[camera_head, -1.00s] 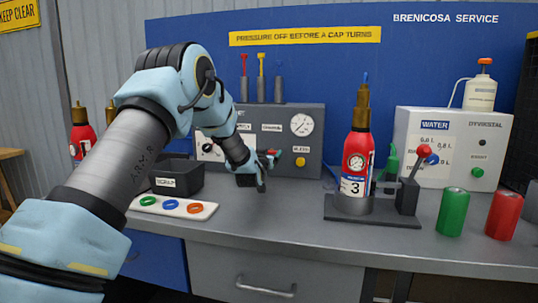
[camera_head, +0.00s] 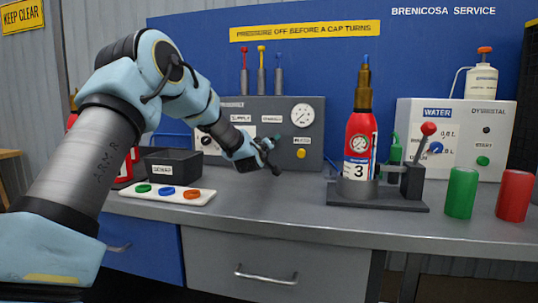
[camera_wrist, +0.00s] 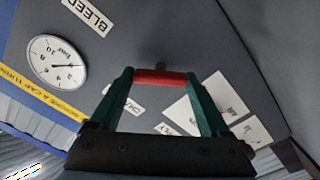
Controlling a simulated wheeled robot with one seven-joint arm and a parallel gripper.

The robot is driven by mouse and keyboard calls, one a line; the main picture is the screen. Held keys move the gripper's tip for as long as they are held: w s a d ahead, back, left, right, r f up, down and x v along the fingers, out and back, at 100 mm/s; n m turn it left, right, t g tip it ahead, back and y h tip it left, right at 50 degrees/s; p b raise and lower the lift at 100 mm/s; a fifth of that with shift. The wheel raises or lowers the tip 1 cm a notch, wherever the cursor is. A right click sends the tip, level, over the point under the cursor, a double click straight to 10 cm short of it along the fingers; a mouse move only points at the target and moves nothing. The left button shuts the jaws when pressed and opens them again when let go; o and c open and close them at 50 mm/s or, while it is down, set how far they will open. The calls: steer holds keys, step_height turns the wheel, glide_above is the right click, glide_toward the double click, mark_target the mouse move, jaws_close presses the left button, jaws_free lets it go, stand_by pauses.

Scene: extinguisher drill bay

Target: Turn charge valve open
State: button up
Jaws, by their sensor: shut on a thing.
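The charge valve has a red bar handle (camera_wrist: 161,77) on a short brass stem, seen in the wrist view. My gripper (camera_wrist: 160,82) is shut on this handle, its green fingers at the two ends. The handle sits at a slant to the line of the panel's labels. In the head view my gripper (camera_head: 268,157) is at the front of the grey valve panel (camera_head: 240,105), below the CHARGE label, and covers the handle. The label beside the handle in the wrist view is partly hidden by a finger.
A pressure gauge (camera_head: 302,116) and a yellow BLEED button (camera_head: 301,153) are right of my gripper. A red extinguisher (camera_head: 358,138) stands in a holder further right. A black bin (camera_head: 172,163) and a tray of coloured rings (camera_head: 160,194) lie left. The bench front is clear.

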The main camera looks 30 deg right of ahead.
steer(key=n+b, duration=0.1)
steer(key=n, duration=0.1)
steer(key=n+b, duration=0.1)
steer(key=b, duration=0.1)
steer(key=n+b, duration=0.2)
steer(key=shift+f+n, duration=0.3)
steer(key=shift+r+n+b, duration=0.15)
steer(key=shift+n+b, duration=1.8)
steer(key=shift+n, duration=0.25)
steer(key=o, duration=1.2)
steer(key=shift+r, duration=0.1)
steer(key=b+v, duration=0.1)
steer(key=v, duration=1)
steer(key=shift+w, duration=0.1)
